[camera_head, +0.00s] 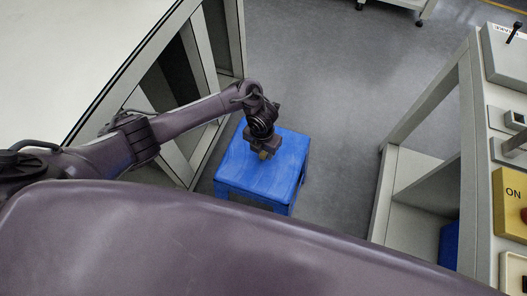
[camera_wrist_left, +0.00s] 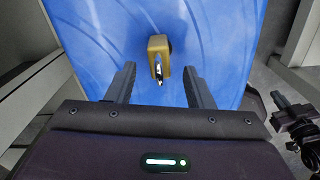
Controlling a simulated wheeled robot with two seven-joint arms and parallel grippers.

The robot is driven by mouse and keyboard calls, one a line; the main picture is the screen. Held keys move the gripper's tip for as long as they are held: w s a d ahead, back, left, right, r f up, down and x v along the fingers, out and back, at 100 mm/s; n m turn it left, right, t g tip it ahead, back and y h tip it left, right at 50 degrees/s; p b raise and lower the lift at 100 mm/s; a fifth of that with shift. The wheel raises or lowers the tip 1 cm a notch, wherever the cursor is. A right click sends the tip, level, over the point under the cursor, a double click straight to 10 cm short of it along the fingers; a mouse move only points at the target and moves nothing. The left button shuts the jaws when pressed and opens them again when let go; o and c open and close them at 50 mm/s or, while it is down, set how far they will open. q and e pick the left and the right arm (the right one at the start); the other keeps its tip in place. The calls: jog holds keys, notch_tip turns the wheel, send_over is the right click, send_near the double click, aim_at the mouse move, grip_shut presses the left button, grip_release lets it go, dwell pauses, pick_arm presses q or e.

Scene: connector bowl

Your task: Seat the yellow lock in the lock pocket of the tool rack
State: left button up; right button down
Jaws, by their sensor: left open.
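The yellow lock (camera_wrist_left: 156,45) is a small brass-yellow block with a shiny metal part. In the left wrist view it is against the blue top of a box-like stand (camera_wrist_left: 215,30), just beyond my left fingertips and roughly centred between them. My left gripper (camera_wrist_left: 160,82) is open, with a finger on either side and nothing held between them. In the head view my left gripper (camera_head: 262,150) points down over the blue stand (camera_head: 240,180); a small yellowish spot shows at its tip. I cannot make out the tool rack or its lock pocket.
A pale worktop (camera_head: 95,50) on a frame stands left of the blue stand. A bench (camera_head: 470,120) at the right carries switch boxes and a yellow panel (camera_head: 510,205) marked "ON".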

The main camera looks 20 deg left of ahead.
pick_arm(q)
jog(key=shift+f, duration=0.55)
grip_shut()
jog(key=shift+r, duration=0.15)
